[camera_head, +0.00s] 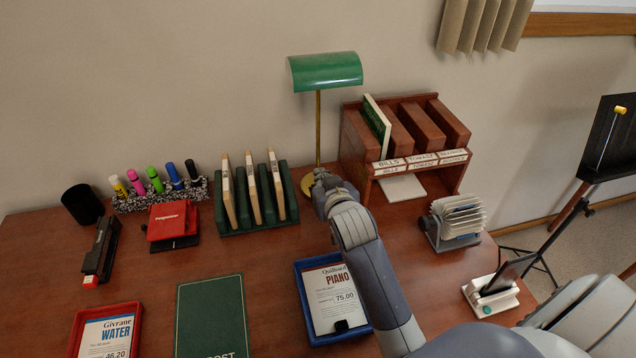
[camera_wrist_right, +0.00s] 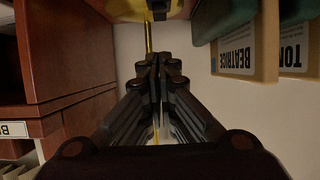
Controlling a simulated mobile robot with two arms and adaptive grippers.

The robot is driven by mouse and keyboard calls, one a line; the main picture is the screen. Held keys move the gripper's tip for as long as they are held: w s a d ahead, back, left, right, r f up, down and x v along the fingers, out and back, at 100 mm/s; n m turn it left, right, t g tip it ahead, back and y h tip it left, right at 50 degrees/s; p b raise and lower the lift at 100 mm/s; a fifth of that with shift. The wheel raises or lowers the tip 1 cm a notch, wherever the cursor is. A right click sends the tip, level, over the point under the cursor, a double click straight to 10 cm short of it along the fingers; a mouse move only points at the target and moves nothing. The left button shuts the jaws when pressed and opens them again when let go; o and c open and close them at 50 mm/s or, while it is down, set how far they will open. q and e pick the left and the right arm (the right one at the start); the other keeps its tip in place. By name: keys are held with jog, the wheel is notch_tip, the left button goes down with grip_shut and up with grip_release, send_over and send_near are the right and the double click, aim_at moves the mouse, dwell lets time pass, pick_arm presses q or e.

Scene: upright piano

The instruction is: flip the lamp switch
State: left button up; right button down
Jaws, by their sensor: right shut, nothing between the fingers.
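The desk lamp (camera_head: 326,72) has a green shade on a thin brass pole and stands at the back of the desk. Its round brass base (camera_head: 306,184) is partly covered by my right gripper (camera_head: 322,178). In the right wrist view, the brass base (camera_wrist_right: 128,8) shows at the top edge, with the brass pole (camera_wrist_right: 148,38) beside my fingertips (camera_wrist_right: 157,62). A small dark piece at the base could be the switch; I cannot tell. The fingers are closed and hold nothing. Whether they touch the lamp is unclear. My left gripper is out of view.
A wooden sorter (camera_head: 432,140) stands close right of the lamp. A green rack (camera_head: 247,229) with upright folders stands close left. A blue tray (camera_head: 303,290) lies below my right arm. A card holder (camera_head: 456,222) stands to the right.

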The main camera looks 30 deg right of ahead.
jog(key=w+f, duration=0.1)
jog(key=w+d+f, duration=0.1)
jog(key=w+f, duration=0.1)
jog(key=shift+w+f, duration=0.2)
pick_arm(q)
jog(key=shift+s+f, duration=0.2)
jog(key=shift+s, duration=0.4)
pick_arm(e)
jog(key=shift+w+f, duration=0.3)
jog(key=shift+f, duration=0.4)
